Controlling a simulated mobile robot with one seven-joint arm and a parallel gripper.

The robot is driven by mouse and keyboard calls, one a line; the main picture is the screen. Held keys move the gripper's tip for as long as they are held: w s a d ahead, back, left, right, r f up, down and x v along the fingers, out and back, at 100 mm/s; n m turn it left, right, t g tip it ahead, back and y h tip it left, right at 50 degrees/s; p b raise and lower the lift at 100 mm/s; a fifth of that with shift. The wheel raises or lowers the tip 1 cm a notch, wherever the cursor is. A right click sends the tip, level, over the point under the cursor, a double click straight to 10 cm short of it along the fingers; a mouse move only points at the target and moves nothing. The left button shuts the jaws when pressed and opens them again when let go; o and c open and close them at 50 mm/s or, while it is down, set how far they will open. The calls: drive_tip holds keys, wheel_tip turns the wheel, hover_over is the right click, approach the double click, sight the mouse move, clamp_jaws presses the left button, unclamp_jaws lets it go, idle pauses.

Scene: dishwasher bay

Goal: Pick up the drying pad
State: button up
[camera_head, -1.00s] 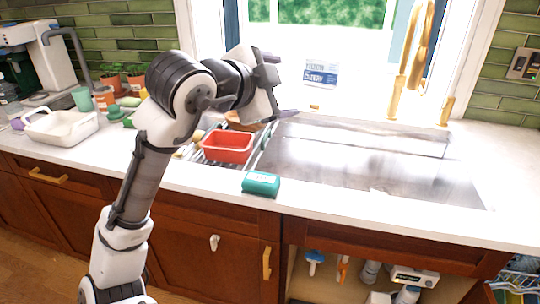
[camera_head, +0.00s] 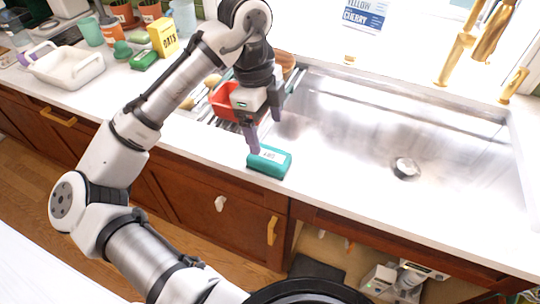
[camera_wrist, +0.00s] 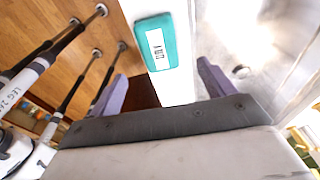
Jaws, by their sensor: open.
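The drying pad (camera_head: 268,162) is a teal block with a white label; the lettering is too small to read surely. It lies on the white counter at the front edge, left of the sink. It also shows in the wrist view (camera_wrist: 156,42), at the top, between the lines of my two fingers. My gripper (camera_head: 264,126) points down above and just behind the pad, with its purple fingers apart and nothing between them. One fingertip overlaps the pad's far edge in the head view; I cannot tell whether it touches. The wrist view shows both fingers of my gripper (camera_wrist: 161,84) spread wide.
The steel sink (camera_head: 400,125) lies to the right, with a gold faucet (camera_head: 470,45) behind. A red container (camera_head: 224,100) sits on a rack beside my gripper. A white tray (camera_head: 66,68), a yellow box (camera_head: 163,37) and a green block (camera_head: 144,60) stand at the left.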

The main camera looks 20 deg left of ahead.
sight(269, 155)
drive_tip(key=shift+s+d+f+p, duration=0.15)
drive_tip(key=shift+f+p, duration=0.15)
drive_tip(key=shift+f, duration=1.15)
drive_tip(key=shift+w+d+f+p, duration=0.15)
drive_tip(key=shift+f+p, duration=0.2)
drive_tip(key=shift+f, duration=1.1)
drive_tip(key=shift+s+d+f+p, duration=0.15)
drive_tip(key=shift+f+p, duration=0.15)
drive_tip(key=shift+f, duration=1.15)
drive_tip(key=shift+f, duration=0.2)
drive_tip(key=c, duration=1.1)
